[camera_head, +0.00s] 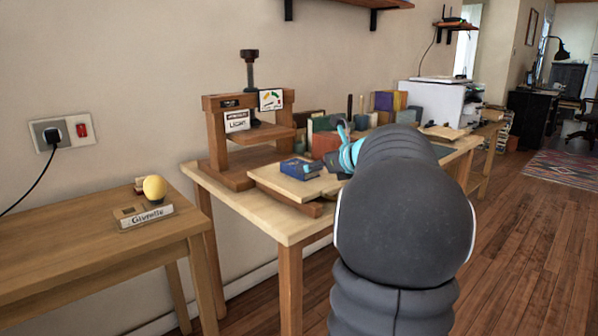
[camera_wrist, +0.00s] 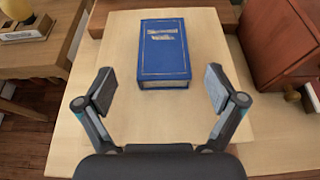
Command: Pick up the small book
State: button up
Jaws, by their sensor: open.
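The small blue book (camera_head: 300,168) lies flat on a pale wooden board (camera_head: 272,179) on the workbench. In the wrist view the book (camera_wrist: 164,52) shows its cover with light lettering, a little beyond the fingertips. My gripper (camera_wrist: 159,90) is open and empty, its two pads apart on either side of the book's near end, not touching it. In the head view my gripper (camera_head: 325,168) is just right of the book, and my dark arm hides part of the bench.
A wooden press (camera_head: 245,130) stands behind the board at left. A reddish-brown box (camera_wrist: 277,42) is close on the right in the wrist view. A side table (camera_head: 90,240) holds a yellow bulb-shaped thing (camera_head: 155,188) and a nameplate (camera_head: 147,217). Floor (camera_head: 535,220) at right is clear.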

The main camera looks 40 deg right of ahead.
jog(key=shift+x, duration=2.6)
jog(key=shift+s+d+f, duration=0.1)
jog(key=shift+d+f, duration=0.1)
jog(key=shift+d, duration=0.05)
jog(key=c, duration=1.3)
